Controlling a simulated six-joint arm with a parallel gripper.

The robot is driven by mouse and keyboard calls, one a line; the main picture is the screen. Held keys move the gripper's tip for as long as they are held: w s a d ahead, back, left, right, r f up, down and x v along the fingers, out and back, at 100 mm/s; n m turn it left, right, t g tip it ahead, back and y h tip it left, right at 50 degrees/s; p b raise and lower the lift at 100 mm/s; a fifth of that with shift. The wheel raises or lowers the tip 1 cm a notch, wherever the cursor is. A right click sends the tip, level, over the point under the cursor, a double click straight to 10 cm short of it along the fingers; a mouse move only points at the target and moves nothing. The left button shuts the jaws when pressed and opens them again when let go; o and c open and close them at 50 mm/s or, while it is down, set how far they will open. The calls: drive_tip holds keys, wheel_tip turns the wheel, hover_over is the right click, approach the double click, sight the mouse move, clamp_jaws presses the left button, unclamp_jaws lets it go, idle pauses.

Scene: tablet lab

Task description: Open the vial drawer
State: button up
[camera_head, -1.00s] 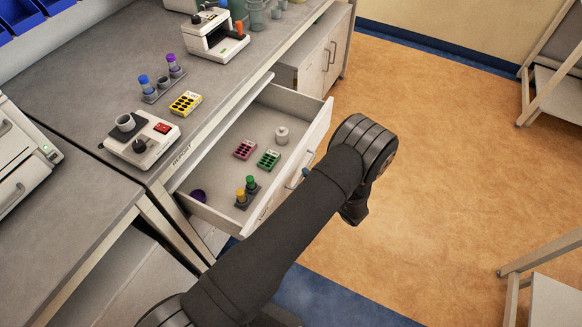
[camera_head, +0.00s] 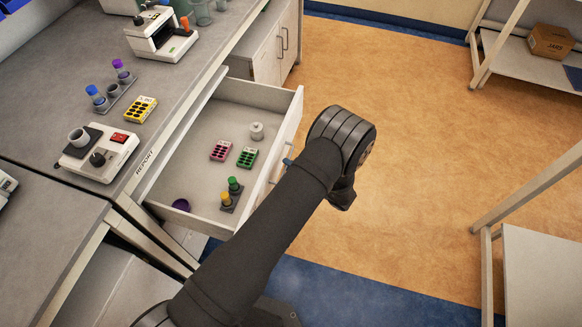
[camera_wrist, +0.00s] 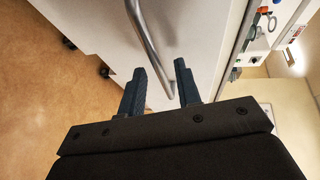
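The vial drawer (camera_head: 193,119) stands pulled out from under the grey counter in the head view. Inside it are a green-capped and a yellow-capped vial in a small rack (camera_head: 230,205), a pink box (camera_head: 221,151), a green box (camera_head: 247,157), a white jar (camera_head: 257,131) and a purple round item (camera_head: 181,205). My gripper (camera_wrist: 160,85) is at the drawer front, mostly hidden behind my arm in the head view. In the wrist view its two dark fingers are apart, with the end of the metal bar handle (camera_wrist: 147,40) between them and no clear contact.
On the counter are a white device (camera_head: 97,160), a yellow box (camera_head: 140,109), a vial rack (camera_head: 113,97) and another instrument (camera_head: 162,38). A cabinet (camera_head: 275,50) stands beyond the drawer. The orange floor (camera_head: 420,160) to the right is clear up to the shelving (camera_head: 540,265).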

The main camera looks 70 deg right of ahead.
drive_tip(key=v, duration=1.7)
drive_tip(key=shift+s, duration=0.2)
drive_tip(key=shift+w+a, duration=0.1)
drive_tip(key=x, duration=1.7)
drive_tip(key=shift+w, duration=0.15)
drive_tip(key=v, duration=1.7)
drive_tip(key=shift+s, duration=0.25)
